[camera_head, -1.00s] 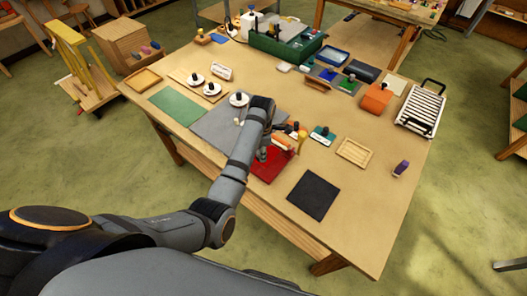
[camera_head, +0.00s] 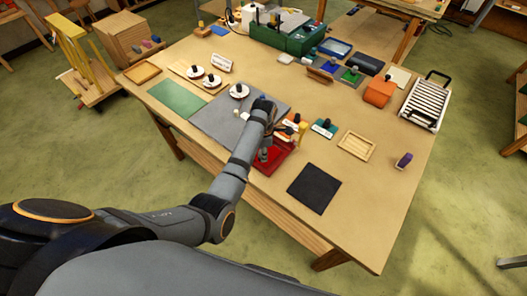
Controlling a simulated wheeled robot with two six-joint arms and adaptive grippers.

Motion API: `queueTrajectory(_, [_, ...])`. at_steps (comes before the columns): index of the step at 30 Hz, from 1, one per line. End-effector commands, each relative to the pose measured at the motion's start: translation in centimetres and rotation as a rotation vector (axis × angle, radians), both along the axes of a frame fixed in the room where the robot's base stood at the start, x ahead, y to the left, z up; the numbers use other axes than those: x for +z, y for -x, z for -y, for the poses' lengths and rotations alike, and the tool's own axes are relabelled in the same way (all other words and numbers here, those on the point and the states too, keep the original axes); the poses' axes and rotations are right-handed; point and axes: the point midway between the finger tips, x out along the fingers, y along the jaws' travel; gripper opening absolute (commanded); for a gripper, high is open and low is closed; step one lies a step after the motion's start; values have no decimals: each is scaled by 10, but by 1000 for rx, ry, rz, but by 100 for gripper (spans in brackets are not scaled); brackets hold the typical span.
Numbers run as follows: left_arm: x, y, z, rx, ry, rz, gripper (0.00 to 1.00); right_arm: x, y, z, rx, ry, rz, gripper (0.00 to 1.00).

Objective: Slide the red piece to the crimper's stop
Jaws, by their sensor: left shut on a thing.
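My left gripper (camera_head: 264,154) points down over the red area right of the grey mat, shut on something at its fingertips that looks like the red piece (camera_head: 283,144). The fingers and wrist partly cover it, so its outline and its contact with the gripper are hard to make out. Red surface shows around and below the fingertips. I cannot pick out the crimper or its stop for sure; a small orange and yellow tool group (camera_head: 299,130) stands just behind the gripper. My right gripper is out of view.
The grey mat (camera_head: 215,125) lies left of my arm, with a black-knobbed white disc (camera_head: 239,91) at its back. A black mat (camera_head: 314,188) lies front right. A wooden tray (camera_head: 357,146) and a teal block (camera_head: 323,128) stand to the right. The table's front edge is close.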

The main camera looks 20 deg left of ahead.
Motion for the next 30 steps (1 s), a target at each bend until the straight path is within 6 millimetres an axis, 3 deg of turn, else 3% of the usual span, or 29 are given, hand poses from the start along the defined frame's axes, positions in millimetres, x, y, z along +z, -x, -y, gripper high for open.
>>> queueTrajectory(30, [-5, -3, 1, 0, 0, 2, 0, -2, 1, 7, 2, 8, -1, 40])
